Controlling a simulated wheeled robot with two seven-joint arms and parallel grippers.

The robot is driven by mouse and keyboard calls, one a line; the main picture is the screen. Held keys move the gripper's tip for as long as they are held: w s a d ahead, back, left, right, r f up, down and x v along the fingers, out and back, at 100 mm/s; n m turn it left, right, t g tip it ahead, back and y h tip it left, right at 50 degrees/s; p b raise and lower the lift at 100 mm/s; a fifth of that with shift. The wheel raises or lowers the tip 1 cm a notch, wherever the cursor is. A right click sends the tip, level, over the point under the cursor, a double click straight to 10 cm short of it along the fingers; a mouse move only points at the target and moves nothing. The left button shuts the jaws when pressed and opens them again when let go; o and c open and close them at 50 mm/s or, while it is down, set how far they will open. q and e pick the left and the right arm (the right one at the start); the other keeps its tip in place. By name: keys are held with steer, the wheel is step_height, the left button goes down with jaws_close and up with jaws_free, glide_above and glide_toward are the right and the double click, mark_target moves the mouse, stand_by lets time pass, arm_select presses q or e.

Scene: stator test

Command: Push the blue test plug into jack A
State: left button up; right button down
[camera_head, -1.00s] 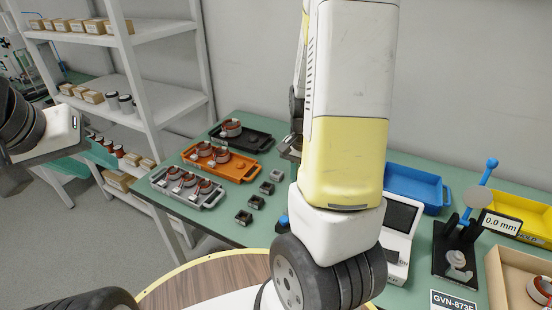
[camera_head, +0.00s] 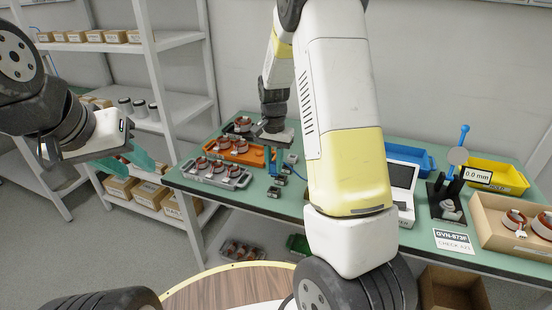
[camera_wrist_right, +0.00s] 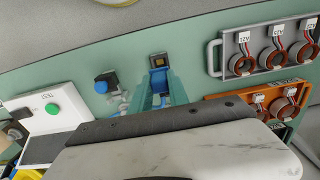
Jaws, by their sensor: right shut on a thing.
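My right gripper (camera_wrist_right: 160,94) is shut on the blue test plug (camera_wrist_right: 159,82), which sits between its teal fingers. In the right wrist view the plug is right at a small dark block (camera_wrist_right: 157,61) with a brownish square face. Whether it touches or enters the block cannot be told. My left gripper (camera_head: 128,160) is open and empty, off the bench at the left.
An orange tray (camera_head: 262,156) and a grey tray (camera_head: 216,179) with wound stators lie beside the blocks. A blue-and-black piece (camera_wrist_right: 105,83) and a white tester with a green button (camera_wrist_right: 53,109) stand on the other side. Shelving (camera_head: 165,90) is at the left.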

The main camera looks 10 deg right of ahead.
mark_target(274, 172)
steer(key=shift+f, duration=2.4)
steer(key=shift+f, duration=1)
steer(key=c, duration=1.2)
jaws_free()
steer(key=shift+o, duration=0.2)
steer(key=shift+r, duration=3.9)
